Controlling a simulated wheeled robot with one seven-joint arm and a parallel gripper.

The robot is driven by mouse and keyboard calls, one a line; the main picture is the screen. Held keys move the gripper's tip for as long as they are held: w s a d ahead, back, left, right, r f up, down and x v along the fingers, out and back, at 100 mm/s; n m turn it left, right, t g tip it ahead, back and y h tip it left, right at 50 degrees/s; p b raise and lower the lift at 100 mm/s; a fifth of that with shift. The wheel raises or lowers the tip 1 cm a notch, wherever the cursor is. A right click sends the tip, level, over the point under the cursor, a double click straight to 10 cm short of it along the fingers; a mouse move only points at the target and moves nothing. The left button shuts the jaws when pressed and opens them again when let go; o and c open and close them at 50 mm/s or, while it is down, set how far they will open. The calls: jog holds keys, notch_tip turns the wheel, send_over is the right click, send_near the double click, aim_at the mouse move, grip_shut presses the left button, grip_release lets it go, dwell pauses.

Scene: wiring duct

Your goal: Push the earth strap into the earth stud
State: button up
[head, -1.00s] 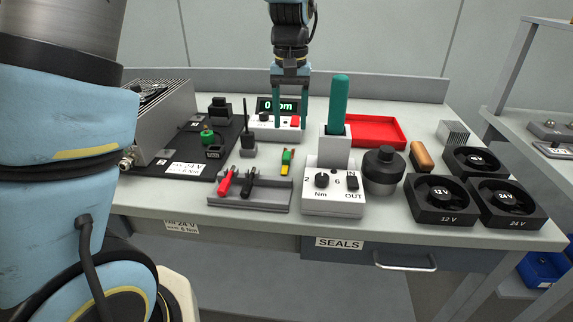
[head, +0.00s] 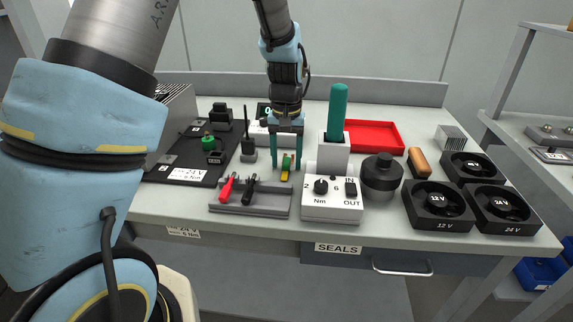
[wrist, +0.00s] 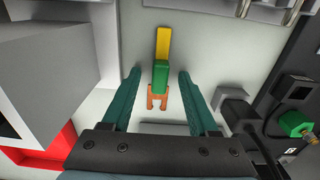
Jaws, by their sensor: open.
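The earth strap (head: 286,167) is a small green and yellow piece with a copper fork end. It lies on the grey bench top behind the grey lead holder. In the wrist view the strap (wrist: 161,76) sits between my fingertips, its fork toward my palm and its yellow end pointing away. My gripper (head: 286,176) is open, pointing down, with its teal fingers on either side of the strap and a gap on both sides. A green knob (head: 208,140) on the black plate looks like the earth stud; it also shows in the wrist view (wrist: 297,124).
The grey holder with red and black leads (head: 250,197) stands in front of my gripper. The torque box (head: 333,205) and the white block with a teal handle (head: 333,153) stand close on the right. A black upright part (head: 248,150) is close on the left.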

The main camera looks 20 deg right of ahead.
grip_shut()
dwell(0.3)
jog(key=shift+r, duration=0.1)
